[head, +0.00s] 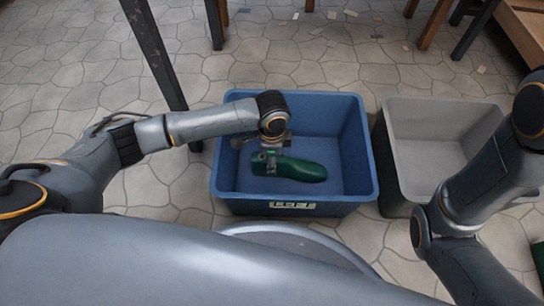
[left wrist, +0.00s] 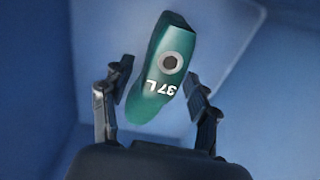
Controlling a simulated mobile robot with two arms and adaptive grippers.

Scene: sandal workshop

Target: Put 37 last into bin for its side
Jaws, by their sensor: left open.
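The green last (head: 300,168) is inside the blue bin (head: 362,140), low in it and lying lengthwise. In the left wrist view the last (left wrist: 160,62) shows a round grey-rimmed hole and the white marking "37 L". My left gripper (head: 270,160) is over the last's left end, inside the bin. Its fingers (left wrist: 160,82) are open on either side of the last, with a gap visible at the left finger. The grey bin (head: 425,125) stands right of the blue one; its visible inside is empty. My right gripper is out of view.
The blue bin has a pale label (head: 292,205) on its front, too small to read. A green object (head: 539,262) is cut off at the right edge. Dark table legs (head: 155,50) stand behind. Scraps (head: 350,13) litter the stone floor.

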